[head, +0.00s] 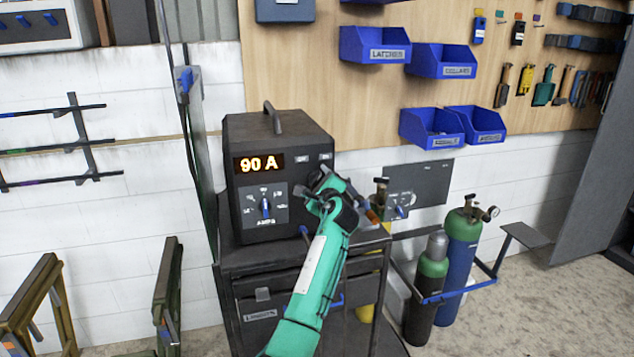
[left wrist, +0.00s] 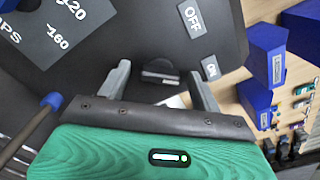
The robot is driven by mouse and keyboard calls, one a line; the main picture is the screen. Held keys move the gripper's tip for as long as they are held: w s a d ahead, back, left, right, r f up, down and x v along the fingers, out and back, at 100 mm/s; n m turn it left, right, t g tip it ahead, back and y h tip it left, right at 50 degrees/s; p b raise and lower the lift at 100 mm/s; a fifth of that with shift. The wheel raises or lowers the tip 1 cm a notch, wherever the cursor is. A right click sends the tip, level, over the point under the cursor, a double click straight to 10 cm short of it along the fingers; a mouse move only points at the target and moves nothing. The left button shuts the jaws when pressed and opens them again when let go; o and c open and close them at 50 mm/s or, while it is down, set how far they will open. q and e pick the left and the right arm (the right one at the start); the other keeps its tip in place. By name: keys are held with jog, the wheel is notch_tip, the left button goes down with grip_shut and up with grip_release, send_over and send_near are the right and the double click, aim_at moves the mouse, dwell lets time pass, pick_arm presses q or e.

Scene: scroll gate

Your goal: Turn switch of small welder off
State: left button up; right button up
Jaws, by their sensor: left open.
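The small welder (head: 280,212) is a dark box with a top handle, standing on a dark cart. Its display (head: 261,163) is lit and reads 90 A; a dial with a blue pointer (head: 266,207) sits below. My left gripper (head: 316,182) is at the right part of the welder's front face and hides the switch there in the head view. In the left wrist view the dark switch (left wrist: 160,76) shows between the two open fingers (left wrist: 159,70). An OFF label (left wrist: 194,18) and an ON label (left wrist: 211,69) are beside it. I cannot tell whether a finger touches the switch.
The cart (head: 262,265) has drawers below the welder. Gas cylinders (head: 460,250) stand on the right, and a dark panel with another dial (head: 425,183) is behind. Blue bins (head: 432,128) hang on the wooden wall board. Metal stands (head: 168,290) are at the lower left.

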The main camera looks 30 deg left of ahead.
pick_arm(q)
jog(key=shift+c, duration=0.3)
jog(key=c, duration=0.9)
